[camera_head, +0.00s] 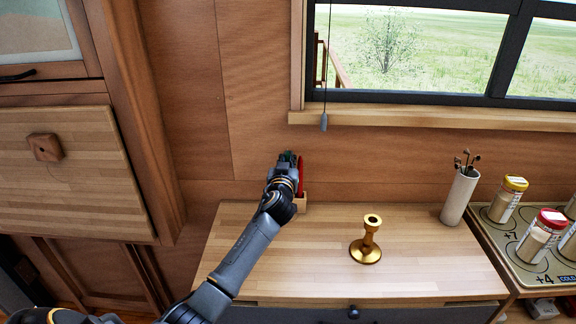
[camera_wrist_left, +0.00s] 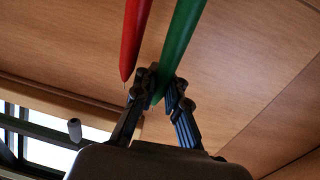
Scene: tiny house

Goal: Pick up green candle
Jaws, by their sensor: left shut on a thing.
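The green candle (camera_wrist_left: 180,48) is between the two fingers of my left gripper (camera_wrist_left: 162,86) in the left wrist view. The fingers are shut on it near its narrow end. The red candle (camera_wrist_left: 134,40) is right beside it, outside the fingers. In the head view my left gripper (camera_head: 288,163) is at the back left of the wooden cabinet top, and the red candle (camera_head: 301,178) shows just to its right. A small wooden holder (camera_head: 301,202) is below, partly hidden by the gripper. The green candle is mostly hidden there. My right gripper is not in view.
A brass candlestick (camera_head: 369,241) stands on the cabinet top (camera_head: 310,265), right of my left arm. A white cylinder with thin sticks (camera_head: 459,196) stands at the back right. Jars on a tray (camera_head: 511,262) are farther right. The wall and window sill (camera_head: 430,118) are behind.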

